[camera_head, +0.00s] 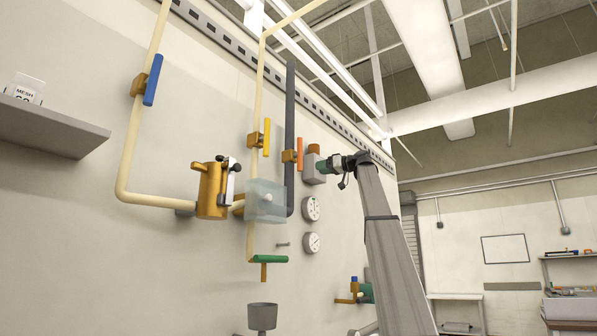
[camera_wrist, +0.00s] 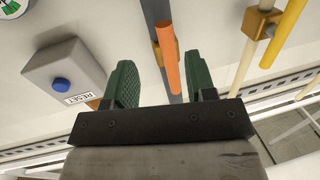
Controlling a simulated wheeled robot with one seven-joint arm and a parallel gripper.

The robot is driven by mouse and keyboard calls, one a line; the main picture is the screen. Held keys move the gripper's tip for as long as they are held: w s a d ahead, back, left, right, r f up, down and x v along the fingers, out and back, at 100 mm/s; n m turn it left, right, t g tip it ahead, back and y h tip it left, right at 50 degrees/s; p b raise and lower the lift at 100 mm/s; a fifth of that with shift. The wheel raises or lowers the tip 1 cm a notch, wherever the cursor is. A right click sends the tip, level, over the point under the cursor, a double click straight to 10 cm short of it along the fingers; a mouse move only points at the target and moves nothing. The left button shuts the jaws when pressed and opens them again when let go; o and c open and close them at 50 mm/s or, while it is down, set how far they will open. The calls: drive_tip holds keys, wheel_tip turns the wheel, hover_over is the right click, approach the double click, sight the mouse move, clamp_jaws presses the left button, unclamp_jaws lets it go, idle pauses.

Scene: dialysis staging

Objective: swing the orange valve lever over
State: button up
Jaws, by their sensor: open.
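The orange valve lever (camera_head: 299,153) sits on a brass valve body (camera_head: 289,156) on the dark grey vertical pipe (camera_head: 290,100). It hangs along the pipe. In the wrist view the orange lever (camera_wrist: 168,58) shows in the gap between my two green fingers, nearer the right one, with no visible contact. My gripper (camera_wrist: 162,80) is open and empty. In the head view my gripper (camera_head: 324,167) is just right of the lever, in front of the wall; its exact distance from the lever is hard to tell.
A grey box with a blue RESET button (camera_wrist: 62,84) is left of my fingers. A yellow lever (camera_head: 266,137) is on the neighbouring cream pipe. A blue lever (camera_head: 152,80), a green lever (camera_head: 270,259), a clear box (camera_head: 266,202) and gauges (camera_head: 311,209) are also on the wall.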

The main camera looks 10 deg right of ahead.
sight(300, 166)
drive_tip(key=x, duration=0.3)
drive_tip(key=r+x, duration=0.1)
drive_tip(key=x, duration=0.3)
drive_tip(key=r+x, duration=0.1)
drive_tip(key=x, duration=0.2)
drive_tip(key=shift+a+r, duration=0.2)
drive_tip(key=shift+a, duration=0.15)
drive_tip(key=shift+n, duration=0.3)
clamp_jaws()
